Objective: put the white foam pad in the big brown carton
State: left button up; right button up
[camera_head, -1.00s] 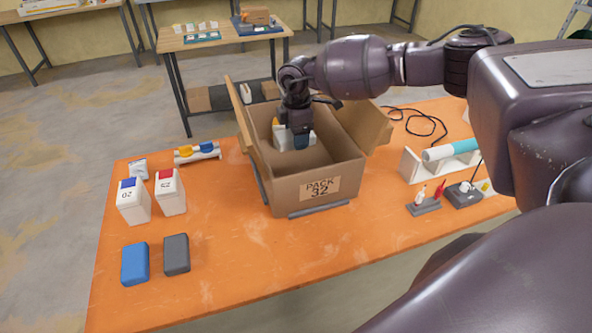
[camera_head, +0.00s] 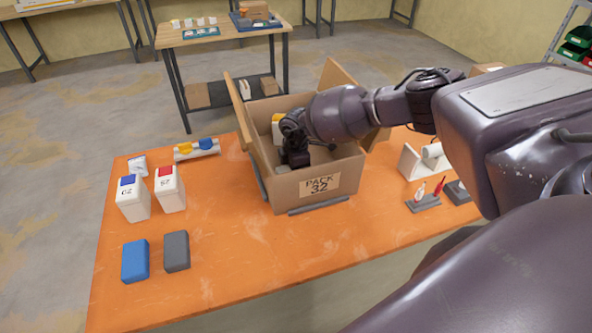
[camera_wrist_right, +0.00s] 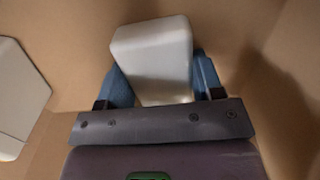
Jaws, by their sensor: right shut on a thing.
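The big brown carton (camera_head: 285,194) stands open on the orange table, its flaps up and a "PACK 32" label on its front. My right gripper (camera_head: 294,160) is down inside it. In the right wrist view my right gripper (camera_wrist_right: 160,85) has its blue fingers shut on the white foam pad (camera_wrist_right: 152,52), a pale block with rounded edges. Brown carton walls surround it there. The arm covers most of the pad in the head view, and I cannot tell whether it touches the carton floor. My left gripper is not in view.
A white box with a yellow top (camera_head: 277,127) stands inside the carton; a pale object (camera_wrist_right: 18,95) shows left in the wrist view. Two white bottles (camera_head: 133,200), a blue block (camera_head: 135,261) and a grey block (camera_head: 176,251) are left on the table. The front middle is clear.

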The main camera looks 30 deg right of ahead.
jog(key=shift+f, duration=0.1)
jog(key=o, duration=0.9)
notch_tip(320, 180, up, 12)
jog(key=shift+r, duration=0.1)
dwell(0.5)
